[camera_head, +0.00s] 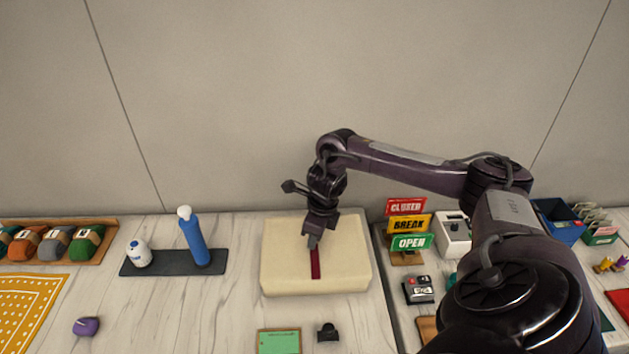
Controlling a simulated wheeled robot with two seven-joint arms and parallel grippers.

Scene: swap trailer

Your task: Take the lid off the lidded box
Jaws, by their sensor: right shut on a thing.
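The lidded box (280,279) is cream-coloured and stands on the table in the middle of the view. Its lid (345,262) covers the top, and a dark red strap handle (315,266) runs along the middle of it. My right gripper (313,241) points down over the lid and is shut on the far end of the red handle. The jaws hide that end of the handle. The lid looks level, and I cannot tell whether it is apart from the box. My left gripper is not in view.
A dark mat (172,264) with a blue bottle (195,240) and a white bottle (138,254) lies to the left. Signs (408,226) stand close on the right. A green card (279,342) and a small black object (327,333) lie in front.

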